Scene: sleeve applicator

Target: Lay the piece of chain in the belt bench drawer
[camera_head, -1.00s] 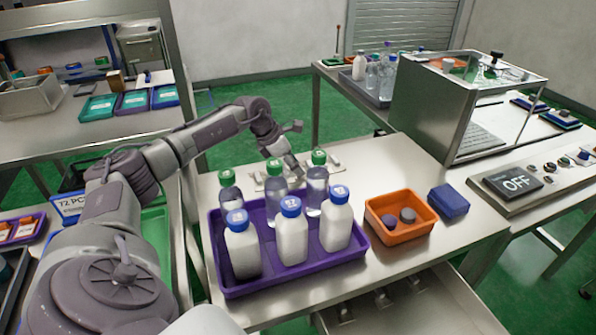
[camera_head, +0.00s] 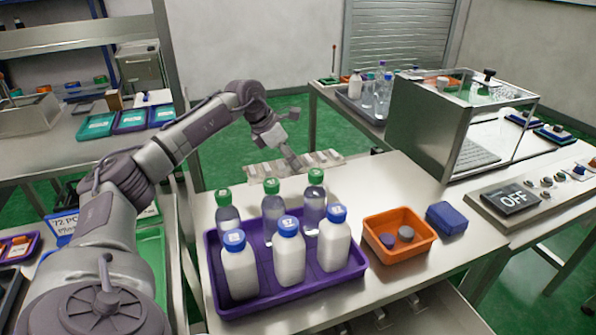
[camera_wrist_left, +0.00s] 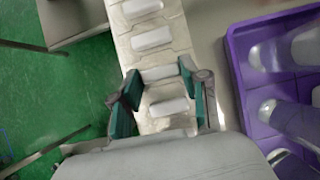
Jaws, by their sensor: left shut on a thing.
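The piece of chain (camera_head: 325,157) is a pale strip with several white raised blocks, behind the bottles in the head view. It also shows in the left wrist view (camera_wrist_left: 152,40), running up and away between the fingers. My left gripper (camera_head: 292,160) is shut on the chain, with its green finger pads (camera_wrist_left: 160,98) on either side of it. The chain seems raised off the bench top, over its far edge. The belt bench drawer (camera_head: 440,312) stands open below the bench's front edge. Metal parts show inside it, and its lower part is cut off by the frame. My right gripper is not in view.
A purple tray (camera_head: 290,300) with several white and clear bottles stands between the chain and the drawer. An orange bin (camera_head: 400,250) with two grey pieces and a blue box (camera_head: 446,217) are to its right. The bench top is bare behind the bin.

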